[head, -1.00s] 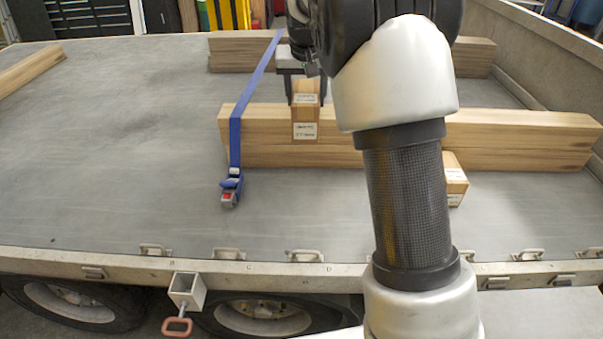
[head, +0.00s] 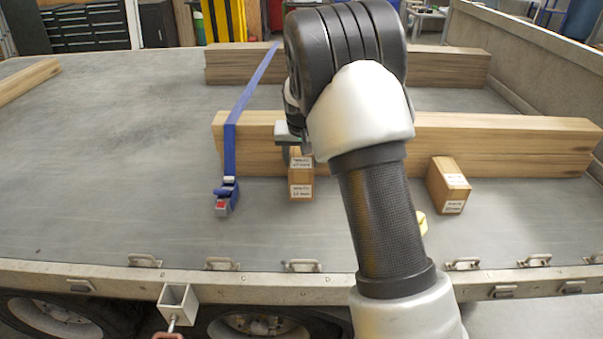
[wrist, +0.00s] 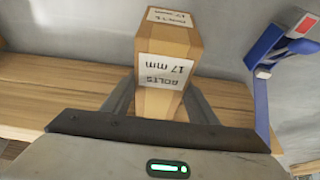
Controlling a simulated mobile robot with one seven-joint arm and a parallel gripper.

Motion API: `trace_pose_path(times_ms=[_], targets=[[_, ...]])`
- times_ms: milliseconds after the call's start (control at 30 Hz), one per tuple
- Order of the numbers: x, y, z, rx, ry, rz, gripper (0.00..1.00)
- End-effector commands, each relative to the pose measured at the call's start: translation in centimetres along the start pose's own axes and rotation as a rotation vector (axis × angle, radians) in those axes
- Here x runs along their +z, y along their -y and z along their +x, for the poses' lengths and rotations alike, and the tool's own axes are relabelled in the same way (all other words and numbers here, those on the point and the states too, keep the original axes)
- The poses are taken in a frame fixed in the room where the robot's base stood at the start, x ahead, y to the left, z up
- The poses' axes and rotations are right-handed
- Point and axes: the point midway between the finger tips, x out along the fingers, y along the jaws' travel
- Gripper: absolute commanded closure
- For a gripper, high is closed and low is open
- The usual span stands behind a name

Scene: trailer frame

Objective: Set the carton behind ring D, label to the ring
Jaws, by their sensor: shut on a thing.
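The carton (head: 301,184) is a brown box with white labels, one on the end facing the trailer's near edge. My gripper (head: 294,148), partly hidden by my arm, is shut on its far part. In the wrist view the carton (wrist: 167,50) sits between the fingers (wrist: 158,95), its label reading "BOLTS 17 mm". The carton is on the near side of the timber; I cannot tell whether it touches the deck. Ring D (head: 303,265) appears to be the lashing ring on the edge rail nearest below the carton; its letter is faint.
A similar carton (head: 449,186) stands to the right by the long timber (head: 500,140). A blue strap (head: 230,150) with its ratchet (head: 225,200) lies left of the held carton. A yellow thing (head: 421,222) is mostly hidden behind my arm. Deck towards the rings is clear.

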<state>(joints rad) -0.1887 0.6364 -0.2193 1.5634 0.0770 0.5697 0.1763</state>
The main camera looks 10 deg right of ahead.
Motion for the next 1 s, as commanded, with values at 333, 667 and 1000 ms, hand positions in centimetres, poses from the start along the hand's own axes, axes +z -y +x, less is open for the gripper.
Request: trace_pose_path(times_ms=[333, 667, 1000], targets=[[1.6, 0.0, 4.0, 0.0, -0.004, 0.0, 0.9], [1.7, 0.0, 4.3, 0.0, -0.003, 0.0, 0.9], [1.8, 0.0, 4.3, 0.0, 0.001, 0.0, 0.28]])
